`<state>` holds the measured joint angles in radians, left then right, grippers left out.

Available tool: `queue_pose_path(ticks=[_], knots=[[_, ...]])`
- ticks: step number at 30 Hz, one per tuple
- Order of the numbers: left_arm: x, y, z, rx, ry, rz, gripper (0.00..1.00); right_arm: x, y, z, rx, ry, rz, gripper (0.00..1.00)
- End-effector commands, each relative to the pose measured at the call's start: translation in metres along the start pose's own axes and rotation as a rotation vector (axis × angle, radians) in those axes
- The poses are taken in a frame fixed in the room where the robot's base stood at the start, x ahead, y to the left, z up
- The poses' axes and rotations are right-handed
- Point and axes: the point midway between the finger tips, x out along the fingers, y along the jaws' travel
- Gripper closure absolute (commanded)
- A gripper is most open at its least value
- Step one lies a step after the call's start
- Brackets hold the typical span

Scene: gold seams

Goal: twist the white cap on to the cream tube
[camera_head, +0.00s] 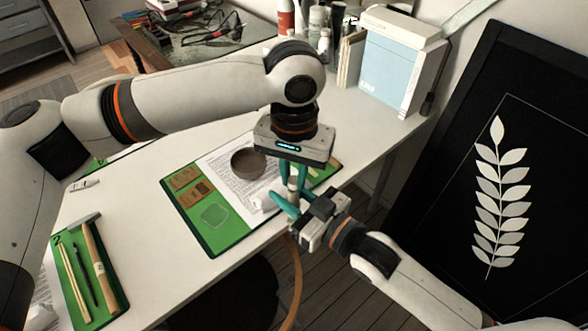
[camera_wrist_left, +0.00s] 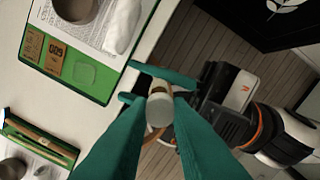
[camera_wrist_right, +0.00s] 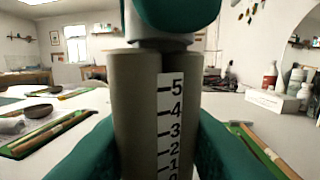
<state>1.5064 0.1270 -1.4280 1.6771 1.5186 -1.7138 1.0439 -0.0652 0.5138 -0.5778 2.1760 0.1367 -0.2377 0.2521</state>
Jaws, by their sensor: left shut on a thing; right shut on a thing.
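My left gripper (camera_head: 292,180) comes down from above and is shut on the white cap (camera_wrist_left: 159,110). The cap's pale lower edge (camera_wrist_right: 160,44) shows under teal fingertips in the right wrist view. The cream tube (camera_wrist_right: 134,110) stands upright there, looking drab in shade, with a white number scale (camera_wrist_right: 170,125). My right gripper (camera_head: 287,205) is shut on the tube from the side, below the left fingers. The cap sits directly over the tube's top end; I cannot tell how far it is threaded. The left fingers hide most of the cap.
The grippers are near the white table's (camera_head: 135,215) right edge. A green mat (camera_head: 228,238) holds a paper sheet (camera_head: 228,160), a brown bowl (camera_head: 248,163) and a white lump (camera_head: 265,201). Another green mat (camera_head: 110,295) carries tools. A blue-white box (camera_head: 392,75) stands at the back.

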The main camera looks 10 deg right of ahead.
Motion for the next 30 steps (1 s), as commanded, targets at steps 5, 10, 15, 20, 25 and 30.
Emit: queue_pose_path(ticks=[5, 10, 15, 20, 25, 30], knots=[[0.0006, -0.0001, -0.0002, 0.34, 0.001, -0.002, 1.0, 0.0, 0.0, 0.0001, 0.0, 0.0, 0.0, 1.0], [0.0006, 0.0002, 0.0001, 0.736, 0.0, -0.002, 1.0, 0.0, 0.0, 0.0, 0.0, 0.0, 0.0, 1.0], [0.0007, 0.0007, 0.0006, 1.128, 0.0, 0.0, 1.0, 0.0, 0.0, 0.0, 0.0, 0.0, 0.0, 1.0], [0.0007, 0.0009, 0.0009, 1.433, 0.0, -0.001, 1.0, 0.0, 0.0, -0.0001, 0.0, 0.0, 0.0, 1.0], [0.0006, 0.0012, 0.001, 1.458, 0.0, 0.001, 1.0, 0.0, 0.0001, -0.0001, 0.0, 0.0, 0.0, 1.0], [0.0006, 0.0012, 0.001, 1.456, 0.0, 0.001, 0.6, 0.0, 0.0001, -0.0001, 0.0, 0.0, 0.0, 1.0]])
